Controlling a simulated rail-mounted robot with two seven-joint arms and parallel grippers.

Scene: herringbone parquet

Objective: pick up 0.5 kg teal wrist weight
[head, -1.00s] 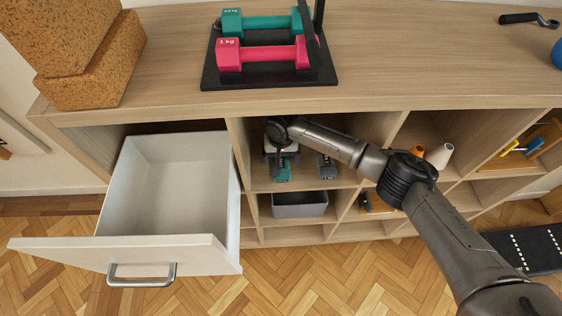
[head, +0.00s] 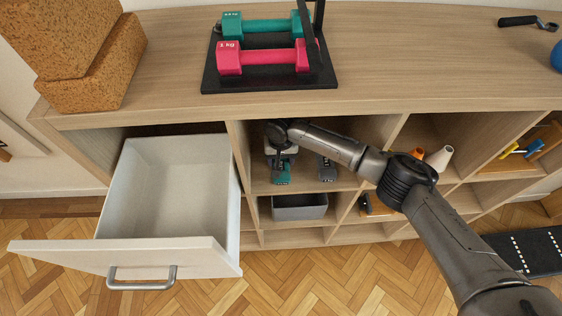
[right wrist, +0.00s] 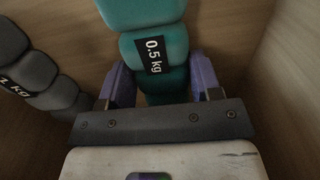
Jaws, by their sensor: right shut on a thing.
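The teal wrist weight (head: 281,175), labelled 0.5 kg, is in an upper cubby of the shelf unit. It also shows in the right wrist view (right wrist: 160,50), between the two purple-grey fingers. My right gripper (head: 281,160) reaches into that cubby and is shut on the teal weight; its fingers (right wrist: 165,82) sit on either side of the segmented weight. The arm hides part of the cubby in the head view. My left gripper is not in view.
A grey 1 kg wrist weight (head: 327,170) lies just right of the teal one, also seen in the right wrist view (right wrist: 35,75). An open white drawer (head: 165,190) juts out at left. A grey bin (head: 300,208) sits below. Dumbbells on a black rack (head: 268,80) and cork blocks (head: 95,75) stand on top.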

